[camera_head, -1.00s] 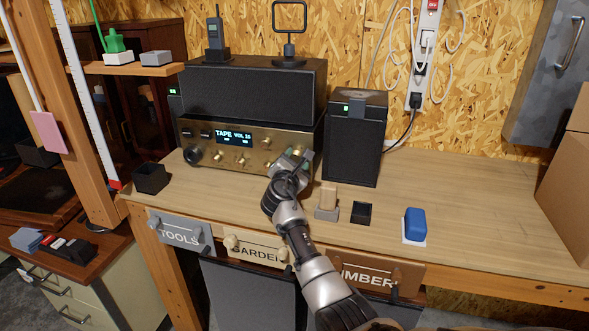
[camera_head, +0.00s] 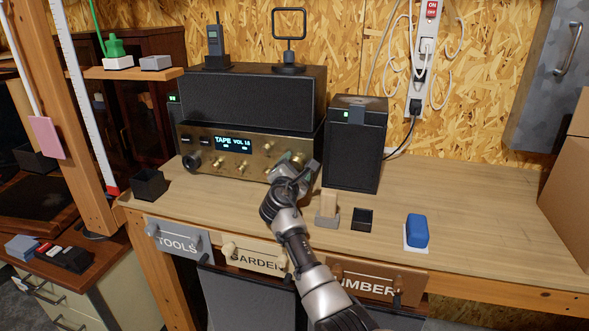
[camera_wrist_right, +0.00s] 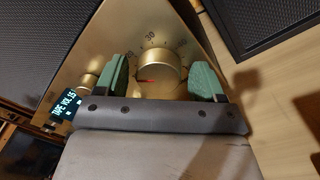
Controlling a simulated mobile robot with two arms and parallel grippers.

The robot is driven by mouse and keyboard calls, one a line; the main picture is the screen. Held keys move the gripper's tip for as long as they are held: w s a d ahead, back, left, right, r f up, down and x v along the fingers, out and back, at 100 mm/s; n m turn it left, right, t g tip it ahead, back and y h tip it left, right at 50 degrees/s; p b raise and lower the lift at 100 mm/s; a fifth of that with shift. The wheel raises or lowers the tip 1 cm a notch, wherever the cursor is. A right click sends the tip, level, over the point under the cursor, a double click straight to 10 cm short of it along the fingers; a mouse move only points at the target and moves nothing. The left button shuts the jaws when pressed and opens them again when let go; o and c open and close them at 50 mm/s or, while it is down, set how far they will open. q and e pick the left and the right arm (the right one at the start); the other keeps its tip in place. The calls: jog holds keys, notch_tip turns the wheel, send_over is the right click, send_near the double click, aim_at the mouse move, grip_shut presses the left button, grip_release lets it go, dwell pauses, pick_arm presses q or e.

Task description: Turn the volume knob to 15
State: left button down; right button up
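The brass amplifier (camera_head: 215,167) stands at the back of the bench. Its lit display (camera_head: 233,144) shows TAPE and VOL with a small number that looks like 15. The round volume knob (camera_wrist_right: 157,71) with a red pointer mark shows in the right wrist view, with a numbered scale behind it; 30 is legible near its top. My right gripper (camera_wrist_right: 162,80) is open, its green-padded fingers on either side of the knob with a gap at each side. In the head view the right gripper (camera_head: 301,173) partly hides the knob. My left gripper is not in view.
A black speaker (camera_head: 355,145) stands right of the amplifier. A wooden block in a grey holder (camera_head: 327,208), a small black box (camera_head: 362,218) and a blue block (camera_head: 416,231) lie on the bench nearby.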

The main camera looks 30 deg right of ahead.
jog(key=shift+o, duration=0.2)
jog(key=shift+s+a, duration=0.1)
jog(key=v, duration=1)
jog(key=shift+s+a+f, duration=0.1)
jog(key=shift+s+a, duration=0.1)
jog(key=shift+a, duration=0.05)
jog(key=shift+f, duration=0.1)
